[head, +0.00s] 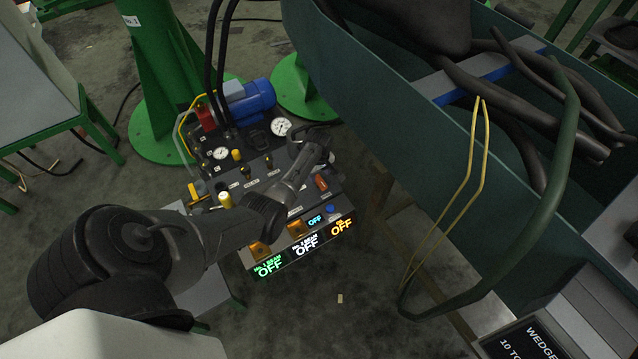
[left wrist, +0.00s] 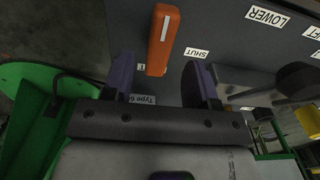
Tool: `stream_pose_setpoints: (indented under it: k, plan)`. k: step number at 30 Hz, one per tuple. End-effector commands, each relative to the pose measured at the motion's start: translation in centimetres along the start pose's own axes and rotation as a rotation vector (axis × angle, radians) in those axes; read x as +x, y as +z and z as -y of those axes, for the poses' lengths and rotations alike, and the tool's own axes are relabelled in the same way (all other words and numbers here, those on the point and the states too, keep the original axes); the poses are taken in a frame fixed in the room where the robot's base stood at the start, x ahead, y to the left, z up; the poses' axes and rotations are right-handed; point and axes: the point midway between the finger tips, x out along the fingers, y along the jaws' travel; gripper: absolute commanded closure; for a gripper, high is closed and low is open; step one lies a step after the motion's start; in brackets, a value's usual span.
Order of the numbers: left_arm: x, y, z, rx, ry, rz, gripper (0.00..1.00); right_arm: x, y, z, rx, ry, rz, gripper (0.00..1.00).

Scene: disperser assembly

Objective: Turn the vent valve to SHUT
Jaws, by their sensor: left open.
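The vent valve's orange-red handle (left wrist: 162,40) has a white stripe at its far end and sits on the dark panel in the left wrist view. A SHUT label (left wrist: 195,53) is to its right; the stripe does not point at it. In the head view the handle (head: 321,184) shows at the panel's right side. My left gripper (left wrist: 159,66) is open. In the wrist view the handle's near end appears between its two purple fingertips, with gaps on both sides; contact cannot be told. In the head view my left gripper (head: 318,152) is over the panel. My right gripper is not in view.
The panel carries a white gauge (head: 281,127), a blue motor (head: 248,100), a yellow knob (head: 225,199) and lit OFF displays (head: 304,244). A large green trough (head: 400,90) with dark hoses stands close on the right. Open floor lies in front.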

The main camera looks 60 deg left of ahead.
Motion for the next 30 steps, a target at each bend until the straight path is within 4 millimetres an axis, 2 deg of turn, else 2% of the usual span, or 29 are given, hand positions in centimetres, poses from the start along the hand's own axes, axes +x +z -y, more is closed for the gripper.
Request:
stream_pose_setpoints:
  k: [1, 3, 9, 23, 30]
  plan:
    - [1.2, 0.0, 0.0, 0.000, -0.001, 0.000, 0.47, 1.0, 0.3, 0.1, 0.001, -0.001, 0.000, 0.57]
    - [2.0, 0.0, 0.0, 0.000, -0.001, 0.000, 0.47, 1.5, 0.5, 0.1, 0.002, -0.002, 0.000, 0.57]
    - [3.4, 0.0, 0.0, 0.000, 0.000, -0.001, 0.47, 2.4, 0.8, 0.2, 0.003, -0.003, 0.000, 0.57]
    - [3.7, 0.0, 0.0, 0.001, 0.000, 0.000, 0.47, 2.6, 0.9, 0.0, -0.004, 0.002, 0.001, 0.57]
    - [3.7, 0.0, 0.0, 0.001, 0.000, 0.000, 0.70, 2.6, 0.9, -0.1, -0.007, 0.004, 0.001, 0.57]
